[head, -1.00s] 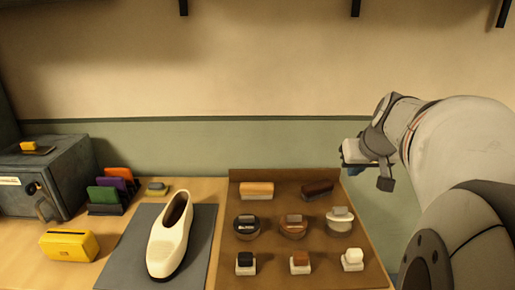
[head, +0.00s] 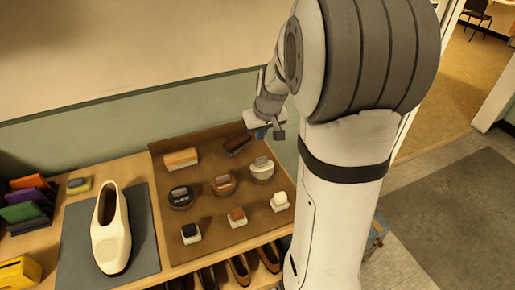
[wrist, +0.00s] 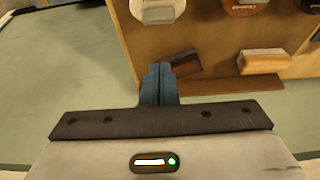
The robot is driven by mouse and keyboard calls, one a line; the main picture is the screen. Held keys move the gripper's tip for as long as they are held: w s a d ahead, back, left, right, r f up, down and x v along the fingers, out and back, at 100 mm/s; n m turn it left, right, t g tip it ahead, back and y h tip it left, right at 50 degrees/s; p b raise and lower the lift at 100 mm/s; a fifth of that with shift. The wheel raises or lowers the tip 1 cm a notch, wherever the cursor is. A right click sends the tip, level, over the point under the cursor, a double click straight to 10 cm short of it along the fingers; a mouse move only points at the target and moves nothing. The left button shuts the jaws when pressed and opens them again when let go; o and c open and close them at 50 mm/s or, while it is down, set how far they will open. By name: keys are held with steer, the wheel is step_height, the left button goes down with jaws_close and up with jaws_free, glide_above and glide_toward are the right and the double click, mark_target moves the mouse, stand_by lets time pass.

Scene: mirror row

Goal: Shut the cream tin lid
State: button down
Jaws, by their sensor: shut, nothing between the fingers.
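The cream tin (head: 262,169) is a round pale tin on the brown tray (head: 215,219), at the right end of a row of three tins. A light block shows on its top; I cannot tell how its lid stands. In the wrist view the cream tin (wrist: 157,12) is cut off by the top edge. My gripper (head: 261,133) hangs by the tray's back right corner, apart from the tin, beside the dark brown brush (head: 237,145). Its blue fingers (wrist: 158,77) are together and empty.
A brown tin (head: 224,184), a black tin (head: 180,196), a tan brush (head: 181,159) and several small bottles share the tray. A white shoe (head: 110,235) stands on a grey mat (head: 68,240) to the left. Shoes (head: 240,270) sit on a shelf below.

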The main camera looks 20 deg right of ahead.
mark_target(262, 158)
steer(key=f, duration=0.4)
steer(key=s+f, duration=0.1)
steer(key=f, duration=0.1)
steer(key=shift+p, duration=0.35)
